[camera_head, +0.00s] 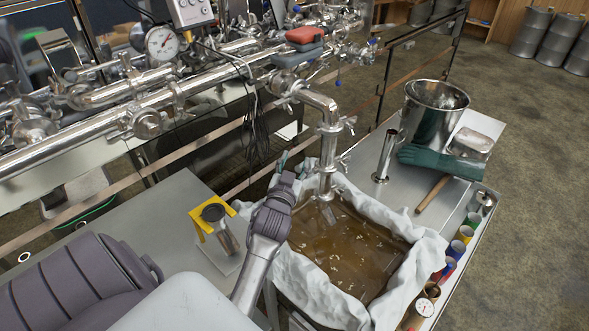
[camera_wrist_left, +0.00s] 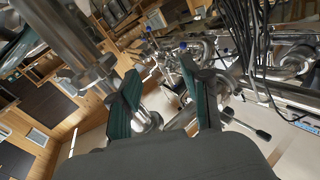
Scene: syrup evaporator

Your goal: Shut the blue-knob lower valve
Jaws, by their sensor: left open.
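My left gripper (camera_head: 294,167) is open beside the steel outlet pipe (camera_head: 329,135), just above the cloth-lined pan. In the left wrist view its two teal-padded fingers (camera_wrist_left: 164,85) stand apart, with pipe fittings (camera_wrist_left: 178,122) visible beyond and between them. I cannot tell whether a finger touches the pipe. A small blue knob (camera_head: 336,84) shows at the pipework behind the outlet. A blue knob (camera_wrist_left: 183,46) also shows beyond the fingers in the left wrist view. I cannot tell which blue knob belongs to the lower valve. My right gripper is not in view.
The cloth-lined pan (camera_head: 430,250) of brown liquid lies below the outlet. A steel pot (camera_head: 432,115), a steel cylinder (camera_head: 385,157) and green gloves (camera_head: 440,160) are to the right. A yellow stand (camera_head: 198,217) is on the left bench. Black cables (camera_head: 257,135) hang behind.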

